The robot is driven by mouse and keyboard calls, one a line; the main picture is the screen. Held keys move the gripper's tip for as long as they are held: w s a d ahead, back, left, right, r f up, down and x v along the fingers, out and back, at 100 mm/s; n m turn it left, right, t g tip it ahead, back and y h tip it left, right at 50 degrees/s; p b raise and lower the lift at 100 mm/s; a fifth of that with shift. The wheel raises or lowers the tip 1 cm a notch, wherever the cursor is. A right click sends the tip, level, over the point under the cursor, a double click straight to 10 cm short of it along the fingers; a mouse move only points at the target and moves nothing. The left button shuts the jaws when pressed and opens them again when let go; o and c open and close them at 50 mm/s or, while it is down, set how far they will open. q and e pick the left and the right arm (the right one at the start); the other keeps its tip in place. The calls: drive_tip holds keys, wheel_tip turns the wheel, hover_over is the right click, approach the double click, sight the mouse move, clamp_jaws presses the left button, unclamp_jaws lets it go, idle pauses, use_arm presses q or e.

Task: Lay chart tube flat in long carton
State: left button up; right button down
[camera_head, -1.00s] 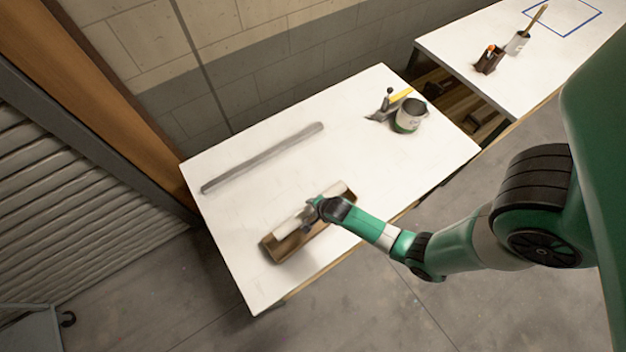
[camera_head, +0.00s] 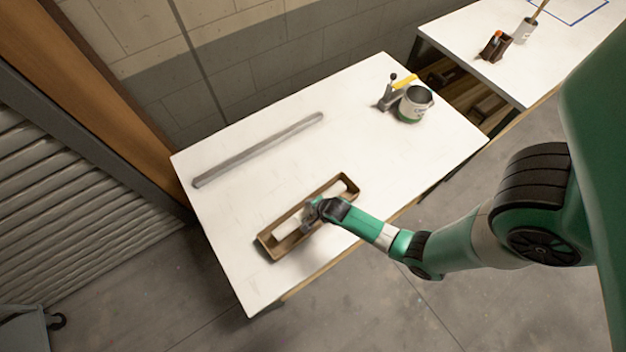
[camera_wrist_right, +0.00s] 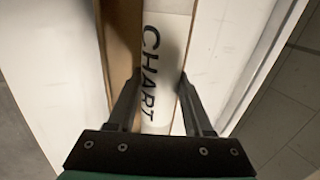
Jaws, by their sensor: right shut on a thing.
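The long brown carton (camera_head: 268,241) lies open on the white table, and its wall (camera_wrist_right: 122,40) also shows in the right wrist view. The white chart tube (camera_head: 290,227) lies lengthwise within the carton's outline; whether it touches the bottom cannot be told. In the right wrist view the tube (camera_wrist_right: 165,45) shows the black letters CHART and runs along the carton wall. My right gripper (camera_head: 312,211) is shut on the tube near its middle, with a finger on each side in the wrist view (camera_wrist_right: 156,95). My left gripper is not in view.
A long grey bar (camera_head: 258,150) lies along the table's back left. A paint can (camera_head: 413,106) and a dark tool with a yellow part (camera_head: 388,97) stand at the back right. A second table (camera_head: 480,30) holds a brush pot (camera_head: 524,32) and a brown holder (camera_head: 494,46).

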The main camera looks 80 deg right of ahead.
drive_tip(key=shift+c, duration=1.1)
unclamp_jaws()
drive_tip(key=p+v, duration=0.8)
drive_tip(key=v, duration=0.3)
drive_tip(key=shift+r, duration=0.3)
drive_tip(key=shift+a, duration=0.1)
